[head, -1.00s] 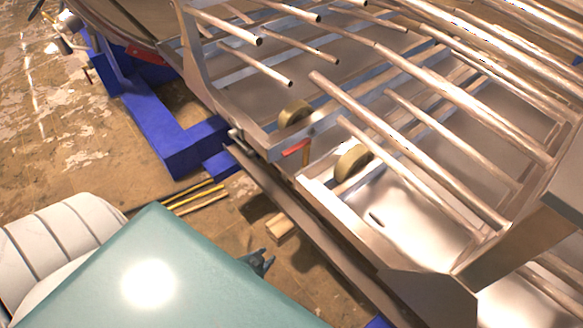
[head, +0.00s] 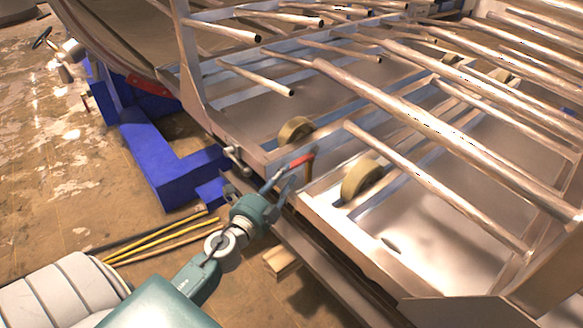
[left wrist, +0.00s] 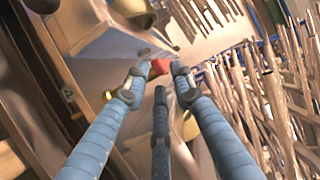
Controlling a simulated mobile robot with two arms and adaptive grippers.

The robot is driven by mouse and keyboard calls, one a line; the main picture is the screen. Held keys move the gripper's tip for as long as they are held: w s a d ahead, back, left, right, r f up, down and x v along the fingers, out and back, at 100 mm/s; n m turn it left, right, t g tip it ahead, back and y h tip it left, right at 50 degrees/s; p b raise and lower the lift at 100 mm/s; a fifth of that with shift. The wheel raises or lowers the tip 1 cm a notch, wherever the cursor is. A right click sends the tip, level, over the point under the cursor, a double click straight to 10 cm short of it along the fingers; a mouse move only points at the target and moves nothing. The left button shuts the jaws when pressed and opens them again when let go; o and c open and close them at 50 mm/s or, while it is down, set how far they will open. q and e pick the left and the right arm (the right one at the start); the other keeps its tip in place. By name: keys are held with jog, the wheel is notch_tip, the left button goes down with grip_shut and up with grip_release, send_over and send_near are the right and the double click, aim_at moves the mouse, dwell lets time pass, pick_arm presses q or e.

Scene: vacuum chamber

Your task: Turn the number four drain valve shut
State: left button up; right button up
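A red valve handle (head: 301,160) with a short brownish stem sits on the near edge of the metal frame, left of centre in the head view. I see no number on it. My left gripper (head: 271,181) has come up to its near left side. The red handle (left wrist: 160,67) shows end-on between and just beyond the fingertips, and a dark bar lies between the fingers. I cannot tell whether a finger touches the handle. My right gripper is out of view.
Tan wheels (head: 362,180) flank the handle, with metal rods (head: 430,120) above and behind them. A blue support (head: 165,165) stands to the left. Yellow rods (head: 160,240) and a wooden block (head: 280,262) lie on the floor below.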

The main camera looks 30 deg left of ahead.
aim_at(291, 168)
pick_arm(q)
jog(key=shift+w+a, duration=0.15)
jog(key=shift+w, duration=1)
jog(key=shift+w+a, duration=0.1)
jog(key=shift+w, duration=1)
jog(key=shift+c, duration=0.3)
grip_shut()
jog(key=shift+f, duration=0.1)
